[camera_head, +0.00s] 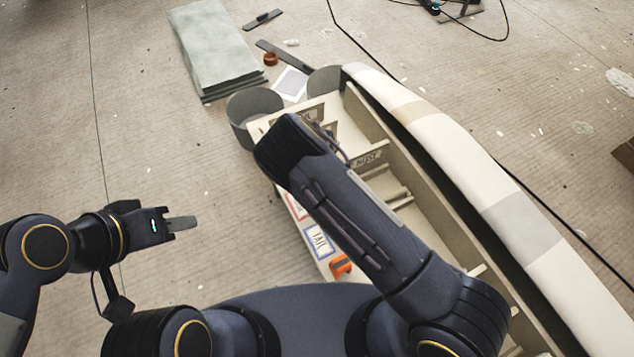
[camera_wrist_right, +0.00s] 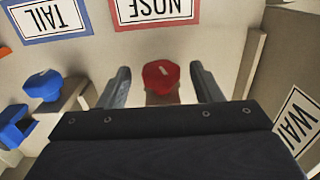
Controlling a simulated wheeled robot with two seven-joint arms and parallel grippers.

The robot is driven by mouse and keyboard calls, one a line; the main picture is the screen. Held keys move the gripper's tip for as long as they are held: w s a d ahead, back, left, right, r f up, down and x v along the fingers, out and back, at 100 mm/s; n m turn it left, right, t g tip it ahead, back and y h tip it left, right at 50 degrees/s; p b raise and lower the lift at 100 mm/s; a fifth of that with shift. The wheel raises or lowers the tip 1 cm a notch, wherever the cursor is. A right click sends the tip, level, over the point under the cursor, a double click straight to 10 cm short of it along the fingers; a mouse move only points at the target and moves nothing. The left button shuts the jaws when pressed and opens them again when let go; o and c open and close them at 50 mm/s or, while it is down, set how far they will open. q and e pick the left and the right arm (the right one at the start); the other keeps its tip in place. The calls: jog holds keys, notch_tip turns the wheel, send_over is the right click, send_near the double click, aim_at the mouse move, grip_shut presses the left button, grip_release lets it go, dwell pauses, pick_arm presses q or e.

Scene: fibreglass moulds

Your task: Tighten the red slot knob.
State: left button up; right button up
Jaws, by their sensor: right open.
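The red slot knob (camera_wrist_right: 160,77) shows in the right wrist view, with a pale slot mark on its top. It stands on a small brownish base in front of the NOSE label (camera_wrist_right: 155,12). My right gripper (camera_wrist_right: 161,68) is open, with one finger on each side of the knob and gaps visible on both sides. In the head view my right arm hides the knob and the right gripper's fingers. My left gripper (camera_head: 182,223) is off to the left over bare floor, seen from the side, so its finger gap cannot be told.
A blue knob (camera_wrist_right: 42,86) and another blue part (camera_wrist_right: 15,126) are left of the red knob, below the TAIL label (camera_wrist_right: 46,17). A long cream mould (camera_head: 440,140) lies along the right. Grey cylinders (camera_head: 240,122) stand at its far end. The left floor is clear.

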jog(key=shift+f, duration=0.4)
jog(key=c, duration=1)
jog(key=shift+f+t+b, duration=0.1)
jog(key=shift+t+b, duration=0.2)
jog(key=shift+b, duration=0.15)
jog(key=t+y+b, duration=0.1)
jog(key=b, duration=0.4)
jog(key=t+b, duration=0.2)
jog(key=b, duration=0.2)
jog(key=shift+s+d+f+y+b, duration=0.15)
jog(key=shift+s+y+b, duration=0.1)
jog(key=shift+y+b, duration=0.15)
jog(key=shift+r, duration=0.25)
